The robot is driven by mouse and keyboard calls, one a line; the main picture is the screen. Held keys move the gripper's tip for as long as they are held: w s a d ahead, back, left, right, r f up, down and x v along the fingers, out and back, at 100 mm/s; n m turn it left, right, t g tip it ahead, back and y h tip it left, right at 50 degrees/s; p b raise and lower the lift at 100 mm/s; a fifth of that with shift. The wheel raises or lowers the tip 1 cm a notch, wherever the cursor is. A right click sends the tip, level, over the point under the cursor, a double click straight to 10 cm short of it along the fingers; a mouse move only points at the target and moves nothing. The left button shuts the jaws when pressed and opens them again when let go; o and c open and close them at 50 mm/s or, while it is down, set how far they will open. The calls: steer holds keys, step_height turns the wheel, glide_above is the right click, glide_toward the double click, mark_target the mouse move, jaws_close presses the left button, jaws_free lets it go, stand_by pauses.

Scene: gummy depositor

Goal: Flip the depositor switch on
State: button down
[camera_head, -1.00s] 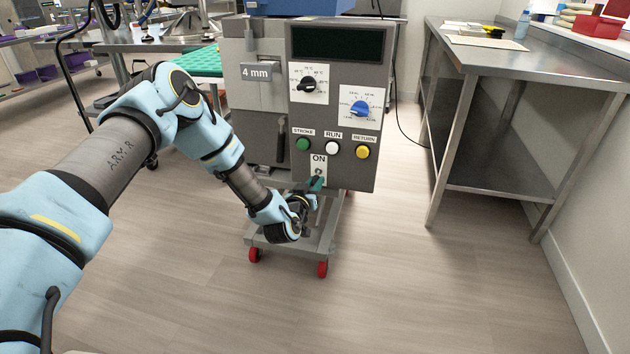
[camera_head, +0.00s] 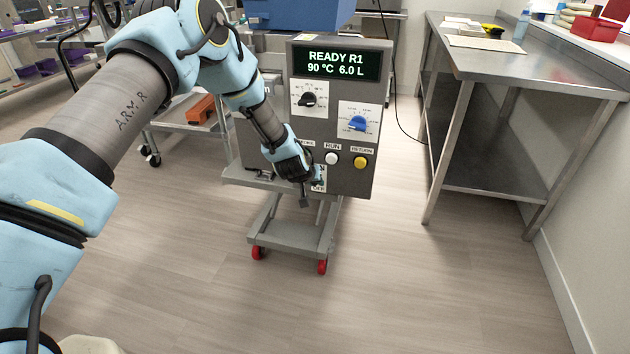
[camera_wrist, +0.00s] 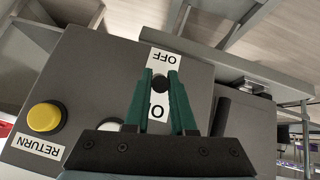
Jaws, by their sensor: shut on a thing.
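The grey depositor (camera_head: 350,180) stands ahead, its display (camera_head: 336,62) lit green with "READY R1 90 °C 6.0 L". The switch is low on its front panel, on a white ON/OFF plate (camera_head: 320,186). In the wrist view, turned upside down, the switch's dark knob (camera_wrist: 160,84) sits between the green fingertips of my gripper (camera_wrist: 161,78). "OFF" on the plate (camera_wrist: 173,54) is readable, and ON is mostly covered. My gripper (camera_head: 313,184) is shut on the switch. The lever's exact tilt is hard to see.
A yellow RETURN button (camera_head: 360,162) and a white RUN button (camera_head: 331,158) are close to my gripper. Black and blue dials (camera_head: 358,122) are above. A steel table (camera_head: 545,70) stands at right. The floor in front is clear.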

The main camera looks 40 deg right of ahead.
steer(key=shift+r+y, duration=0.1)
steer(key=shift+y, duration=0.2)
steer(key=c, duration=0.8)
jaws_free()
steer(key=shift+o, duration=0.2)
steer(key=b+v, duration=0.1)
steer(key=v, duration=0.9)
steer(key=shift+a+r, duration=0.25)
steer(key=shift+r, duration=0.05)
steer(key=shift+w, duration=0.1)
